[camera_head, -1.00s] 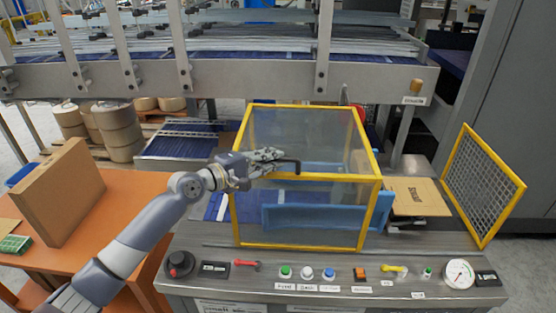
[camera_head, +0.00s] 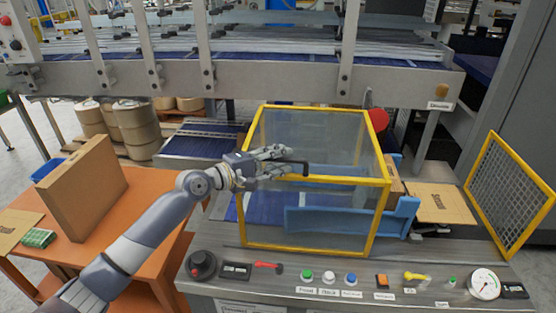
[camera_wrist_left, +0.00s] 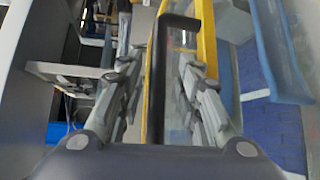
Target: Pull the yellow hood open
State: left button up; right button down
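The yellow hood (camera_head: 318,180) is a box of yellow frame bars with clear panels, standing over the machine's work area. Its black handle (camera_head: 305,168) sticks out near the top front edge. My left gripper (camera_head: 278,161) is at the handle. In the left wrist view, the fingers of my left gripper (camera_wrist_left: 162,85) stand apart on both sides of the black handle (camera_wrist_left: 157,85), with a visible gap on the right side. Whether the left finger touches the handle is hard to tell. My right gripper is not in view.
Blue rails (camera_head: 330,221) show through the hood, with one end jutting out right. A console (camera_head: 225,290) with knobs, buttons and a gauge (camera_head: 484,284) lies in front. A mesh guard (camera_head: 510,190) stands right. An orange table (camera_head: 140,205) bears cardboard (camera_head: 85,188) at left.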

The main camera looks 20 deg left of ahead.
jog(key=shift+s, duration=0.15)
pick_arm(q)
jog(key=shift+s+a+r, duration=0.1)
jog(key=shift+s+a, duration=0.25)
jog(key=shift+s, duration=0.1)
jog(key=v, duration=1.1)
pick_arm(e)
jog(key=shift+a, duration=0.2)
pick_arm(q)
jog(key=shift+d, duration=0.1)
